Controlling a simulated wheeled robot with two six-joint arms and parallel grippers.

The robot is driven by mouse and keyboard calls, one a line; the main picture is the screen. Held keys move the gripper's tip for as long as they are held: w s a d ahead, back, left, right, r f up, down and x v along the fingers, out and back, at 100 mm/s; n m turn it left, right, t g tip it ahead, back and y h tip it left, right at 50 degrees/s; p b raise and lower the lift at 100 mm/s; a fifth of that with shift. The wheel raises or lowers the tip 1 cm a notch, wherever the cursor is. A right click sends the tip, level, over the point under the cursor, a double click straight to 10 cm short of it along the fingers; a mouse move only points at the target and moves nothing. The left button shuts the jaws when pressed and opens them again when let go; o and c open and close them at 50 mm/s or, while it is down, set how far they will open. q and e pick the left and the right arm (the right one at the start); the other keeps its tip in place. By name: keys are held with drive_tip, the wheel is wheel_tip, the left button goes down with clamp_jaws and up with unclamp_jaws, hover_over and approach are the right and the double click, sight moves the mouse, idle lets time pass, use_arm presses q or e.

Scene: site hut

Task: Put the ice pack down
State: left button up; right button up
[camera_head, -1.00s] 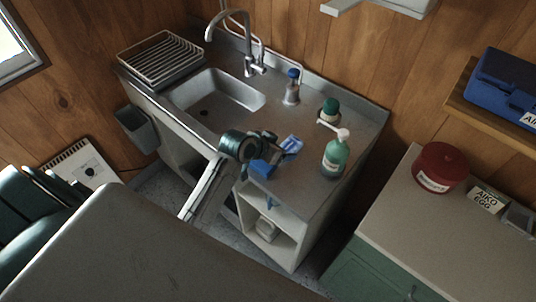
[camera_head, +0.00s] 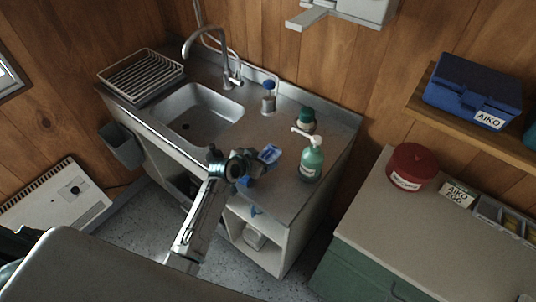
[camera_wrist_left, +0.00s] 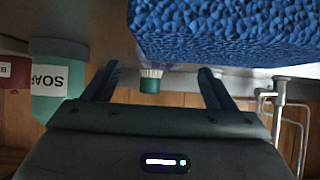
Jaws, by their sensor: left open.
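The ice pack (camera_head: 271,154), blue with a white patch, lies on the sink counter (camera_head: 287,196), just beyond my left gripper (camera_head: 258,164). Another blue patch shows on the near side of the gripper; the gripper hides whether it is the same piece. In the left wrist view a bumpy blue surface (camera_wrist_left: 230,30) fills the top, close to the camera. The left fingers (camera_wrist_left: 160,72) are spread, with nothing held between them. Whether a finger touches the blue thing cannot be told. My right gripper is not in view.
A green soap pump bottle (camera_head: 312,160) stands right of the pack, with a green-capped jar (camera_head: 306,121) behind it. A blue-topped bottle (camera_head: 268,98) stands near the tap. The sink basin (camera_head: 200,112) is left. A red tin (camera_head: 412,166) sits on the right cabinet.

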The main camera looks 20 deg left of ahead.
sight(267, 155)
use_arm(q)
drive_tip(key=p+x, duration=0.1)
drive_tip(key=x, duration=0.2)
drive_tip(key=shift+w+a, duration=0.15)
drive_tip(key=shift+w+f, duration=0.25)
drive_tip(key=shift+c, duration=0.9)
drive_tip(key=c, duration=0.7)
drive_tip(key=shift+c, duration=1.2)
drive_tip(key=shift+r, duration=0.1)
drive_tip(key=shift+c, duration=0.5)
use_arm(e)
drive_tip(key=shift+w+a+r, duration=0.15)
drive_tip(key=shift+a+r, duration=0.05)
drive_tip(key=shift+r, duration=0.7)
